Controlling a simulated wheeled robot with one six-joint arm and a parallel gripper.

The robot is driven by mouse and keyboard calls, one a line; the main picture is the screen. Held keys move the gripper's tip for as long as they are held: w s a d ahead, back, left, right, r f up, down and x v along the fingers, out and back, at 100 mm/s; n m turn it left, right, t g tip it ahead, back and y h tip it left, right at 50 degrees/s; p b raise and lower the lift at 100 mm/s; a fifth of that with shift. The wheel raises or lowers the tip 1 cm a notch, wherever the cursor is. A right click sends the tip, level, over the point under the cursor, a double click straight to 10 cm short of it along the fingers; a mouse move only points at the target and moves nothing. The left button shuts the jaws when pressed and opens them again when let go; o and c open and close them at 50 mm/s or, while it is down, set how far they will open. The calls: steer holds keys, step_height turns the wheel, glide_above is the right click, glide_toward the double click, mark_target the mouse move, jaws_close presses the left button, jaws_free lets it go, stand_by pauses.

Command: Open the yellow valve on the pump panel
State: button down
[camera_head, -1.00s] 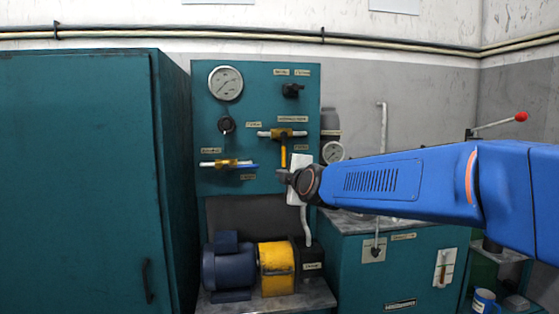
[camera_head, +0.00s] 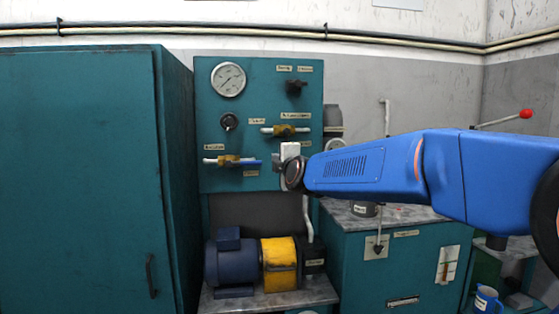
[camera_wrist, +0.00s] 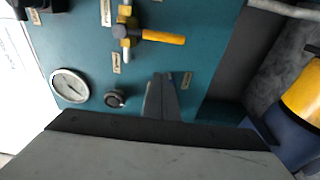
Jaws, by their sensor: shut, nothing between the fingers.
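The yellow valve has a brass body (camera_head: 284,130) on a horizontal pipe at the right of the teal pump panel (camera_head: 215,110). In the wrist view, where the panel looks turned sideways, its yellow handle (camera_wrist: 163,37) lies crosswise to the pipe. In the head view my wrist hides the handle. My gripper (camera_head: 275,163) is in front of the panel, below the valve body. In the wrist view my shut fingers (camera_wrist: 160,85) are empty and apart from the yellow handle.
A second valve with a blue handle (camera_head: 248,162) sits lower left, close to my gripper. A pressure gauge (camera_head: 228,79) and a black knob (camera_head: 229,121) are on the panel. The motor (camera_head: 228,263) and yellow coupling (camera_head: 279,264) stand below. A teal cabinet (camera_head: 80,180) stands left.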

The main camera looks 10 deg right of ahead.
steer(key=w+d, duration=0.3)
steer(key=w, duration=0.3)
steer(key=shift+w, duration=0.25)
stand_by(0.5)
steer(key=shift+d+n, duration=0.3)
steer(key=shift+n, duration=0.2)
steer(key=d+r+n+h, duration=0.1)
steer(key=d+r+n, duration=0.2)
steer(key=n, duration=0.5)
steer(key=d+r+n+g+h, duration=0.1)
steer(key=d+r+n, duration=0.2)
steer(key=d+n, duration=0.3)
steer(key=shift+d+r+n+h, duration=0.2)
steer(key=shift+n+h, duration=0.1)
steer(key=shift+n, duration=0.6)
steer(key=shift+r, duration=0.1)
stand_by(0.4)
